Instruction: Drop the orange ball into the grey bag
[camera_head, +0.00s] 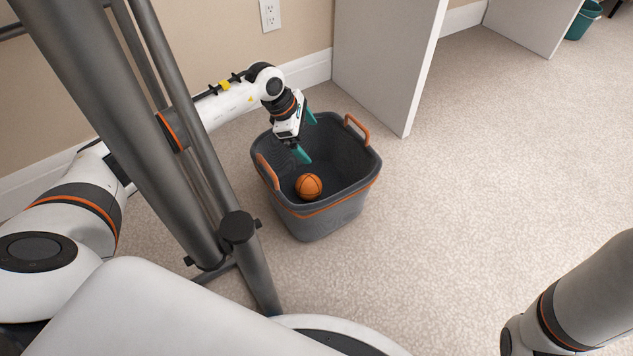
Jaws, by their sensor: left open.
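The orange ball (309,187) lies inside the grey bag (325,218), towards its near left side. The bag stands upright on the carpet, open at the top, with an orange handle on its left and one on its right. My left gripper (308,138) is over the far left part of the bag's opening, its green fingers spread apart and empty. The ball is below it and apart from it. Of my right arm only a link shows at the lower right; its gripper is out of the picture.
A pale upright panel (385,60) stands just behind the bag, near the wall with a power outlet (270,14). A teal bin (582,22) is at the far upper right. The carpet (490,170) right of the bag is clear.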

